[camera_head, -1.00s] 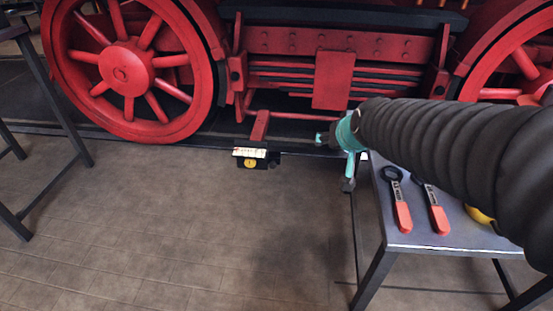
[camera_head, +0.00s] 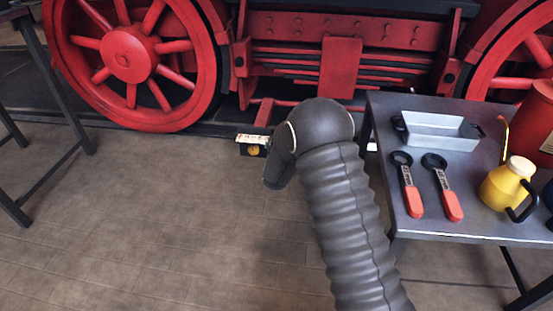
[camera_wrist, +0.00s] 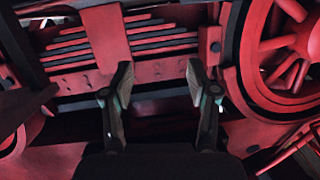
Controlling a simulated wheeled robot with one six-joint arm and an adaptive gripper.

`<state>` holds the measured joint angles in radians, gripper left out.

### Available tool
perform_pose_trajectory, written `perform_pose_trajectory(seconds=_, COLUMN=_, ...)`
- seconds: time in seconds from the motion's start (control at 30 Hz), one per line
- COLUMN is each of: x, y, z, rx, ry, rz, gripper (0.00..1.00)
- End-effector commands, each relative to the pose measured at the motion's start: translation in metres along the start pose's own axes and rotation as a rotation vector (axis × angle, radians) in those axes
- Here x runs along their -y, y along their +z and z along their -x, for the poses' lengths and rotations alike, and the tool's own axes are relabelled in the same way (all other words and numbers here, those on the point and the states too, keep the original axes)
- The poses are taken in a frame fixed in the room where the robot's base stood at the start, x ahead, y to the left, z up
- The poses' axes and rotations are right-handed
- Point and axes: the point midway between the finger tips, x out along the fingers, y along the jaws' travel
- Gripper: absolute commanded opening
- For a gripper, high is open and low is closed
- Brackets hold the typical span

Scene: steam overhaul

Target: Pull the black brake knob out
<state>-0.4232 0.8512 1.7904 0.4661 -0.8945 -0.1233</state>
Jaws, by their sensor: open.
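My gripper (camera_wrist: 159,82) is open in the wrist view, with nothing between its fingers. Beyond the fingers is the red underframe with its leaf spring (camera_wrist: 122,48). In the head view my arm's dark end hides the gripper. A small black box (camera_head: 251,150) with a pale label on top and a yellow round mark sits low in front of the locomotive, just left of my arm. I cannot make out a separate black knob in either view now; the box's right side is partly behind my arm.
A large red spoked wheel (camera_head: 132,60) stands behind at left. At right, a dark table (camera_head: 420,228) holds a metal tray (camera_head: 440,130), two red-handled wrenches (camera_head: 411,190) and a yellow jug (camera_head: 507,185). The floor at front left is clear.

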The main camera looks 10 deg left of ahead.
Motion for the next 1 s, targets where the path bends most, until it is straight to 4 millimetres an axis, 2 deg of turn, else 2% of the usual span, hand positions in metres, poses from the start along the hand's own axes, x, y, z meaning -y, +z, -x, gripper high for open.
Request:
perform_pose_trajectory(seconds=0.03, x=0.004, y=0.031, z=-0.006, rx=-0.018, ry=0.008, rz=0.012, gripper=0.59)
perform_pose_trajectory(seconds=0.2, x=0.011, y=0.096, z=-0.015, rx=-0.114, ry=0.043, rz=0.045, gripper=0.59)
perform_pose_trajectory(seconds=0.3, x=0.013, y=0.126, z=-0.015, rx=-0.159, ry=0.059, rz=0.063, gripper=0.59)
perform_pose_trajectory(seconds=0.4, x=0.014, y=0.147, z=-0.013, rx=-0.193, ry=0.069, rz=0.077, gripper=0.59)
perform_pose_trajectory(seconds=0.5, x=0.013, y=0.158, z=-0.011, rx=-0.212, ry=0.077, rz=0.086, gripper=0.59)
perform_pose_trajectory(seconds=0.67, x=0.013, y=0.160, z=-0.017, rx=-0.225, ry=0.081, rz=0.088, gripper=0.59)
perform_pose_trajectory(seconds=0.77, x=0.011, y=0.158, z=-0.029, rx=-0.224, ry=0.081, rz=0.088, gripper=0.59)
perform_pose_trajectory(seconds=1.0, x=0.008, y=0.148, z=-0.071, rx=-0.224, ry=0.081, rz=0.087, gripper=0.59)
